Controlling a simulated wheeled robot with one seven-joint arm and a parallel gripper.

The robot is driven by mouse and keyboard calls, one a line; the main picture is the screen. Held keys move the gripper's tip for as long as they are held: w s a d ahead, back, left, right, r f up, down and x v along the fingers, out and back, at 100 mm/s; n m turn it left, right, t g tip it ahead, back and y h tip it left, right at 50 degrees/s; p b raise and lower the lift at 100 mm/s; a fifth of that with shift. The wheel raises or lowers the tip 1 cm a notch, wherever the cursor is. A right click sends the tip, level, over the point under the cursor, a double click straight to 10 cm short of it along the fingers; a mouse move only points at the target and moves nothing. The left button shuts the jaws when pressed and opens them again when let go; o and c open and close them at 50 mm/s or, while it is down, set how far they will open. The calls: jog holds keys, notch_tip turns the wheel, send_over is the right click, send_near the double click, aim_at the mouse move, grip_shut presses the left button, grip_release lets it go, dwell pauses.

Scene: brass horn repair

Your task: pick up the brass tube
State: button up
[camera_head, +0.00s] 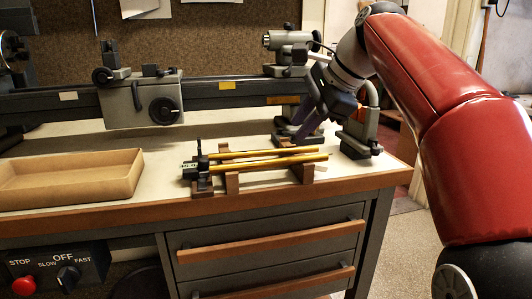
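Two slim brass tubes lie side by side on wooden supports near the bench's front edge: the rear brass tube (262,152) and the front brass tube (270,162). Their left ends meet a dark fitting (195,168). I cannot tell which one the task means. My gripper (296,132) is above and behind the tubes' right half, tilted down to the left. It appears apart from both tubes. Its dark fingers blend with a dark machine part behind, so their opening is unclear.
A shallow tan tray (68,200) sits at left. A dark lathe bed (225,93) with a grey carriage (140,98) runs behind. A grey machine part (358,135) stands close right of my gripper. The bench's wooden front edge (120,213) is just before the tubes.

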aim_at(280, 150)
jog(key=x, duration=0.2)
jog(key=b+x, duration=0.1)
jog(key=x, duration=0.4)
jog(key=shift+w+f+b, duration=0.2)
jog(key=shift+w+b, duration=0.15)
jog(key=shift+w, duration=0.05)
jog(key=shift+c, duration=0.3)
grip_shut()
